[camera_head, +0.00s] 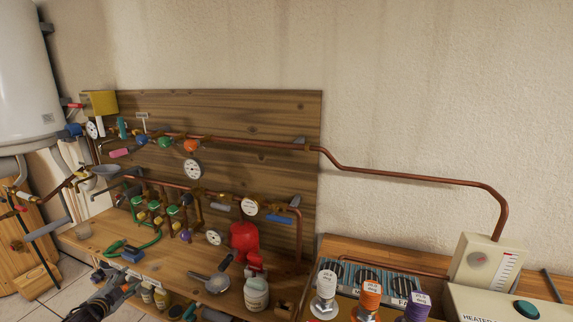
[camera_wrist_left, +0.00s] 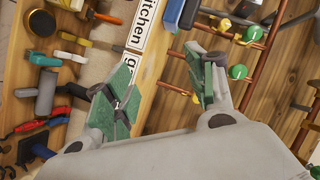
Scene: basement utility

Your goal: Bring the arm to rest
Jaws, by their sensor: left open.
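My left gripper (camera_head: 112,280) is at the lower left of the head view, in front of the front edge of the wooden bench (camera_head: 185,257). Its arm comes in from the bottom left. In the left wrist view the gripper (camera_wrist_left: 160,88) has its two green-padded fingers spread apart, with nothing held between them. Behind the fingers show the bench edge and a white label strip (camera_wrist_left: 142,30) with dark lettering. My right gripper is in neither view.
A wooden panel (camera_head: 255,120) carries copper pipes, gauges and coloured valves.

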